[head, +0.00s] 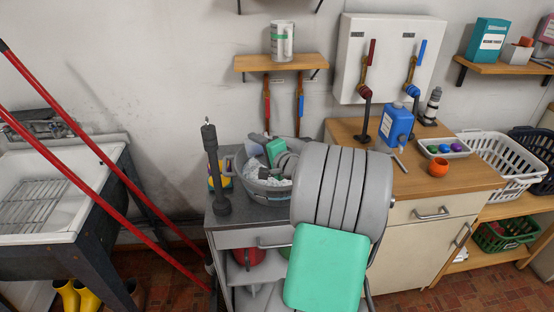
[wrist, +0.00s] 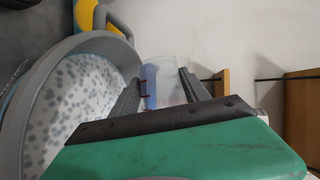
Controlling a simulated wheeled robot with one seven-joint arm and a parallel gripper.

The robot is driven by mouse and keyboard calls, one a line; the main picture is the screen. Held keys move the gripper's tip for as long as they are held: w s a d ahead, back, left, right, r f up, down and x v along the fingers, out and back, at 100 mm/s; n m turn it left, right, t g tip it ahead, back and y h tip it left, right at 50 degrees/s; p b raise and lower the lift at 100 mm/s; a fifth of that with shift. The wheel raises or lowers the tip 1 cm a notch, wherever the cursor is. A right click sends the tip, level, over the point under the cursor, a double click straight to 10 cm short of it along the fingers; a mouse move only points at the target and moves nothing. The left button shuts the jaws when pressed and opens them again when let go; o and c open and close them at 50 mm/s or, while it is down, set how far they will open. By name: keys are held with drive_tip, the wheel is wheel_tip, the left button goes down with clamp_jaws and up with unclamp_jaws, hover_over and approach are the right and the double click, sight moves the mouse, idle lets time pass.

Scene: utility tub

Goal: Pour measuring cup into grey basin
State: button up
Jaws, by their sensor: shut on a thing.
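The grey basin (head: 267,194) stands on the grey cart top in the head view, with pale, spotted suds inside. It fills the left of the wrist view (wrist: 98,42). My gripper (wrist: 160,84) is shut on the measuring cup (wrist: 168,78), a clear cup with blue contents and red marks. The cup shows between the two dark fingers, close to the basin's rim in the wrist view. The blue lies on the cup's basin-facing side. In the head view my gripper and arm are over the basin and hide most of the cup; its exact tilt is hard to tell.
A dark grey upright post (head: 215,172) stands at the cart's left front corner, with a yellow and blue item (head: 219,182) behind it. A wall shelf (head: 281,62) holds a canister above. A blue jug (head: 396,124) stands on the wooden counter at right.

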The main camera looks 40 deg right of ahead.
drive_tip(key=shift+s+d+r+m+t, duration=0.15)
drive_tip(key=shift+d+r+m+t, duration=0.2)
drive_tip(key=shift+m, duration=0.4)
drive_tip(key=shift+s+d+r+m+t, duration=0.2)
drive_tip(key=shift+m+t, duration=0.2)
drive_tip(key=shift+m, duration=0.3)
drive_tip(key=shift+s+d+r+m+t, duration=0.15)
drive_tip(key=shift+d+r+m+t, duration=0.2)
drive_tip(key=shift+m, duration=0.4)
idle(2.1)
drive_tip(key=shift+s+d+r+m+t+p, duration=0.1)
drive_tip(key=shift+r+m+t+p, duration=0.15)
drive_tip(key=shift+r+m, duration=0.2)
drive_tip(key=shift+s+d+r+m+t+p, duration=0.1)
drive_tip(key=shift+r+m+t+p, duration=0.1)
drive_tip(key=shift+r+m, duration=0.2)
idle(0.4)
drive_tip(key=shift+s+d+r+m+t, duration=0.15)
drive_tip(key=shift+d+m+t, duration=0.2)
drive_tip(key=shift+m, duration=0.4)
drive_tip(key=shift+s+d+r+m+t, duration=0.15)
drive_tip(key=shift+d+m+t, duration=0.15)
drive_tip(key=shift+m, duration=0.4)
idle(1.0)
